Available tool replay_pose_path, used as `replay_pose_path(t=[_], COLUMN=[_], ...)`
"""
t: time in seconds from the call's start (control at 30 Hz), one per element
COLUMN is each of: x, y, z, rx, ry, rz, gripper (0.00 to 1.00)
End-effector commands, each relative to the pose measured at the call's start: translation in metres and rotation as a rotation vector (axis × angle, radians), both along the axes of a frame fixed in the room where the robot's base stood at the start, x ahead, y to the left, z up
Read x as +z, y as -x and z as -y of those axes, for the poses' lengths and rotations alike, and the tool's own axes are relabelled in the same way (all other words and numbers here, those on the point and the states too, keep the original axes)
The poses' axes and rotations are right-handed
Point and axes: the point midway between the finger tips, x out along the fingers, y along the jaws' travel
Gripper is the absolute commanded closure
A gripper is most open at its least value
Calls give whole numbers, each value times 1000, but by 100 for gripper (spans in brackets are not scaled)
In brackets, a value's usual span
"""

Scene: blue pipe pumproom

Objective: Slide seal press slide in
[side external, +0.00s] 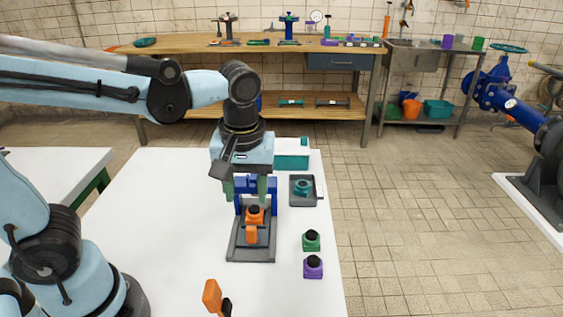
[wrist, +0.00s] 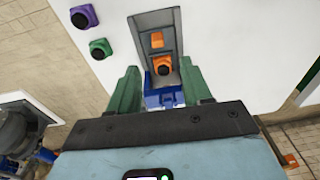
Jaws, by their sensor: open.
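The seal press stands on the white table, with a grey base (side external: 237,250) and a blue frame (side external: 241,206) at its far end. An orange slide (side external: 252,234) with a black round top lies in the base channel, at the frame's near side. In the wrist view the orange slide (wrist: 157,40) and the blue frame (wrist: 163,98) show between my fingers. My gripper (side external: 250,190) points down over the press, its two green fingers apart and empty, one on each side of the frame. I cannot tell whether they touch it. The frame's inside is partly hidden.
A green block (side external: 311,241) and a purple block (side external: 313,268), both with black knobs, stand right of the press. Behind them are a dark tray (side external: 293,203) with a teal ring and a teal box (side external: 291,162). An orange-handled tool (side external: 212,296) lies at the front.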

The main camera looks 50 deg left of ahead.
Motion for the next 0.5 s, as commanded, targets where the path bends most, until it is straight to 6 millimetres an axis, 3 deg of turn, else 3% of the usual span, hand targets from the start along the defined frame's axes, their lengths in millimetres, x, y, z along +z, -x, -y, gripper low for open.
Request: replay_pose_path(t=[0.23, 0.5], x=[-8, -14], y=[19, 19], z=[19, 20], rx=[-15, -8], ry=[-153, -181], rz=[170, 226], gripper=[51, 51])
